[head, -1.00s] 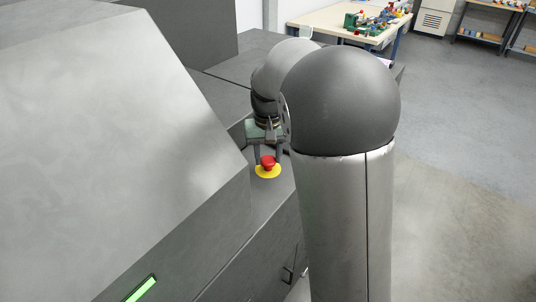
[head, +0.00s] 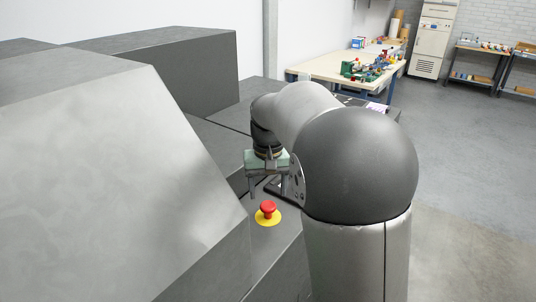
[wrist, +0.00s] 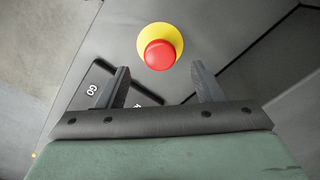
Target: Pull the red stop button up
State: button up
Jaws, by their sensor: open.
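The red stop button (head: 267,207) stands on a round yellow disc (head: 268,221) on the grey machine's ledge. In the head view its red cap sits above the disc with a short neck showing. In the wrist view the red cap (wrist: 160,55) is round, over the yellow disc (wrist: 171,31), just beyond the fingertips. My gripper (head: 266,192) is open and empty, above and behind the button in the head view. In the wrist view the two fingers of my gripper (wrist: 161,69) are spread wide, and no contact with the button is visible.
A black plate marked "GO" (wrist: 92,89) lies beside the button, partly hidden by a finger. The sloped grey machine housing (head: 110,170) rises left of the button. A workbench (head: 335,66) with coloured parts stands farther back. Open floor lies to the right.

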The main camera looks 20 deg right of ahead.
aim_at(268, 205)
notch_tip(268, 205, up, 14)
jog(key=shift+f, duration=0.15)
dwell(0.3)
jog(key=s+f, duration=1)
jog(key=s, duration=0.3)
jog(key=s+f+n, duration=0.1)
jog(key=s+f, duration=0.9)
jog(key=s, duration=0.2)
jog(key=shift+s+a+f+t, duration=0.15)
jog(key=shift+s+a+t, duration=0.05)
jog(key=shift+s+t, duration=0.2)
